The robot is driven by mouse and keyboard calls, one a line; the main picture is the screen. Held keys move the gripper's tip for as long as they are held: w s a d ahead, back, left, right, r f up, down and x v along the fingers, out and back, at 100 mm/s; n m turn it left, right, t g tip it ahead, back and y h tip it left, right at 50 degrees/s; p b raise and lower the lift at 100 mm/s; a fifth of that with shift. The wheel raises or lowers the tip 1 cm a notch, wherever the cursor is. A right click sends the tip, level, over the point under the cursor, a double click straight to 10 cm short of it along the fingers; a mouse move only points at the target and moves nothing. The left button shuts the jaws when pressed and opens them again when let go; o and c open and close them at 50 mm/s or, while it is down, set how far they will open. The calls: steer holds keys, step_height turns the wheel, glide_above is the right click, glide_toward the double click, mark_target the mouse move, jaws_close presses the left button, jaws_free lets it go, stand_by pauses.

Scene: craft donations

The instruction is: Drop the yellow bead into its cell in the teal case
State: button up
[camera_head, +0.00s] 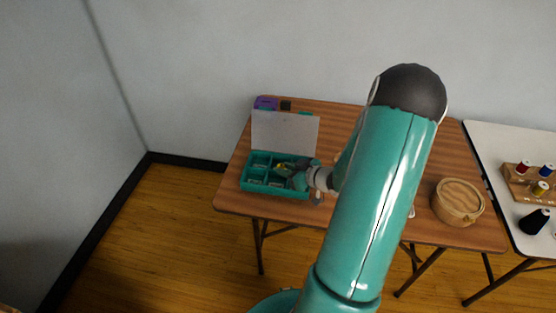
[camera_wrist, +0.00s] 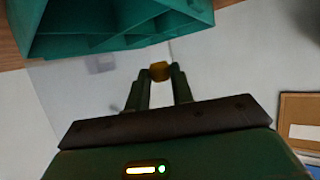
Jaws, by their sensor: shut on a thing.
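The teal case (camera_head: 262,188) stands on the left part of the wooden table, with its pale lid (camera_head: 285,131) raised at the back. Its tray is split into cells. My gripper (camera_head: 284,167) is over the right part of the case and hides some cells. In the wrist view, my gripper (camera_wrist: 160,76) is shut on the yellow bead (camera_wrist: 159,71), which sits between the fingertips. The teal case (camera_wrist: 100,42) fills the upper left of that view. I cannot tell exactly which cell is under the bead.
A purple object (camera_head: 265,102) and a small dark object (camera_head: 286,105) lie behind the lid. A round wooden box (camera_head: 458,202) stands at the table's right. A white table (camera_head: 480,136) at far right holds a thread rack (camera_head: 520,186). My arm hides the table's middle.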

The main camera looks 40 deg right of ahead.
steer(key=shift+f, duration=2.05)
steer(key=o, duration=1)
steer(key=shift+o, duration=0.2)
steer(key=v, duration=1.3)
steer(key=shift+s, duration=0.4)
steer(key=shift+r, duration=0.1)
